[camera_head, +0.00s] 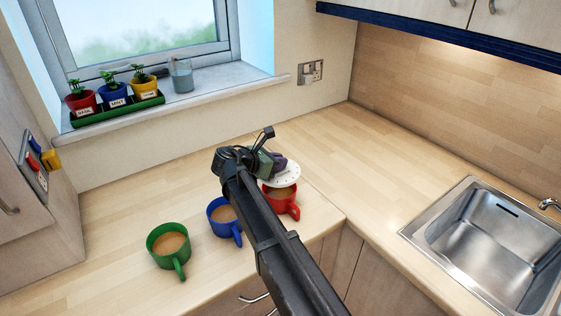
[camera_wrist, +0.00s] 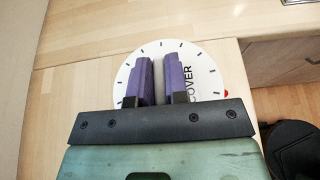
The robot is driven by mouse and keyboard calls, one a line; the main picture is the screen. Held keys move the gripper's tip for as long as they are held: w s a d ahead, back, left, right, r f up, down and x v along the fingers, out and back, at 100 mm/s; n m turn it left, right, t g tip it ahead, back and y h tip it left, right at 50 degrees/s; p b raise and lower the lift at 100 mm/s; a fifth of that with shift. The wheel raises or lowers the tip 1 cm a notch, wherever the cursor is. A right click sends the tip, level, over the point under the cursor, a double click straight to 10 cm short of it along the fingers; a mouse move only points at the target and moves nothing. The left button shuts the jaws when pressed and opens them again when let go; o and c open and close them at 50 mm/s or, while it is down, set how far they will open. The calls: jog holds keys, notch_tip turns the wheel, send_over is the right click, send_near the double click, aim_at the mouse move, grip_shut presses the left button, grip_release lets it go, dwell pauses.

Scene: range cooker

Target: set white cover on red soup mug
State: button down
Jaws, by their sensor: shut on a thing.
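The red soup mug (camera_head: 291,210) stands on the worktop with brown liquid showing in it. The white cover (camera_head: 290,177), a round disc with dark marks round its rim, is over the far side of the mug in the head view. In the wrist view the cover (camera_wrist: 208,68) shows the word COVER, with a bit of the red mug (camera_wrist: 225,94) at its right edge. My gripper (camera_head: 277,164) is shut on the cover, its purple fingers (camera_wrist: 159,62) over the disc's middle.
A blue mug (camera_head: 218,228) stands close to the left of the red one, and a green mug (camera_head: 152,255) further left. The sink (camera_head: 420,228) is at the right. Potted plants (camera_head: 114,103) and a glass (camera_head: 181,77) stand on the windowsill. The worktop behind the mugs is clear.

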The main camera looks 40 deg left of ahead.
jog(key=shift+f+b, duration=2.7)
jog(key=shift+f, duration=0.15)
jog(key=shift+f+b, duration=0.55)
jog(key=shift+f, duration=0.05)
jog(key=c, duration=1.4)
grip_release()
jog(key=shift+r, duration=0.1)
jog(key=p, duration=0.4)
send_near(279, 176)
jog(key=f, duration=0.1)
jog(key=w+a+f, duration=0.1)
jog(key=a+f, duration=0.1)
jog(key=shift+w+a+f, duration=0.15)
jog(key=shift+w+a, duration=0.05)
jog(key=shift+w, duration=0.15)
